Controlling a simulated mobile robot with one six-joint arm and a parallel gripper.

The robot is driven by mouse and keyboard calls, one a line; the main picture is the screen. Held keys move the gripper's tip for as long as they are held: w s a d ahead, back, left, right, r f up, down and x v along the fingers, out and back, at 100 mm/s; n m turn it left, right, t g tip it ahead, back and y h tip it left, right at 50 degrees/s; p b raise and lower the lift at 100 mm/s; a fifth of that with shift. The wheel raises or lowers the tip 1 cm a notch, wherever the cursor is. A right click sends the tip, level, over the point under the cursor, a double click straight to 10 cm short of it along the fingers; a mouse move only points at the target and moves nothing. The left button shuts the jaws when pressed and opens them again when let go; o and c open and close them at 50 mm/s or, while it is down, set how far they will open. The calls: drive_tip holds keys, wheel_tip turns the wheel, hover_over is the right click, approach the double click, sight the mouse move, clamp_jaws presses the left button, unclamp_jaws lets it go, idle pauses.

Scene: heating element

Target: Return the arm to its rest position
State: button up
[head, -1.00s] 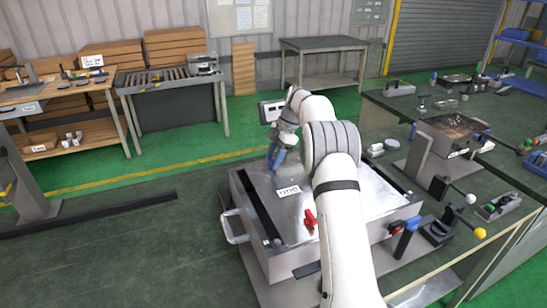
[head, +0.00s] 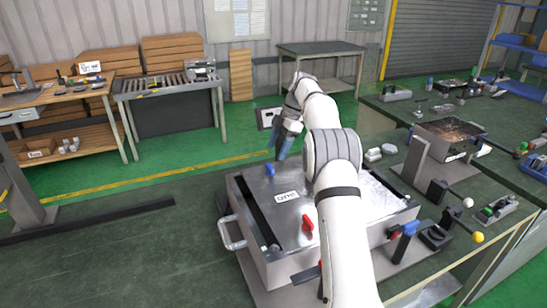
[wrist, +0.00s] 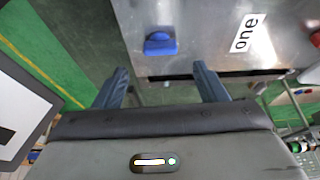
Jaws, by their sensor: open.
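My gripper (head: 281,147) is open and empty, raised above the far left part of a metal box on the bench. In the wrist view its two blue-grey fingers (wrist: 162,86) are spread apart with nothing between them. The metal box (head: 262,228) has a blue knob (head: 270,170), a red knob (head: 308,225) and a white label on its top. The blue knob also shows in the wrist view (wrist: 160,43), beyond the fingers and apart from them. My white arm covers part of the box's lid.
A workbench (head: 395,125) with tools and fixtures stands on the right. A roller table (head: 168,88) and wooden shelves with boxes stand at the back left. A dark table (head: 322,49) stands behind my gripper. Green floor is free to the left.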

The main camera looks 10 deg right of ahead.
drive_tip(key=shift+v, duration=0.8)
drive_tip(key=s+a+r+m+t+h, duration=0.1)
drive_tip(key=s+a+r+m, duration=0.1)
drive_tip(key=s+r+m, duration=0.5)
drive_tip(key=s+a+r+m+t+h, duration=0.1)
drive_tip(key=s+r+m, duration=0.15)
drive_tip(key=s, duration=0.85)
drive_tip(key=s+f+m, duration=0.3)
drive_tip(key=s, duration=0.5)
drive_tip(key=s+f+m+t+h, duration=0.1)
drive_tip(key=s+f+m, duration=0.2)
drive_tip(key=s, duration=0.6)
drive_tip(key=s+f+m+t+h, duration=0.1)
drive_tip(key=s+f+m, duration=0.2)
drive_tip(key=s, duration=0.6)
drive_tip(key=shift+s+a+m, duration=0.2)
drive_tip(key=shift+a+m, duration=0.1)
drive_tip(key=shift+m, duration=0.65)
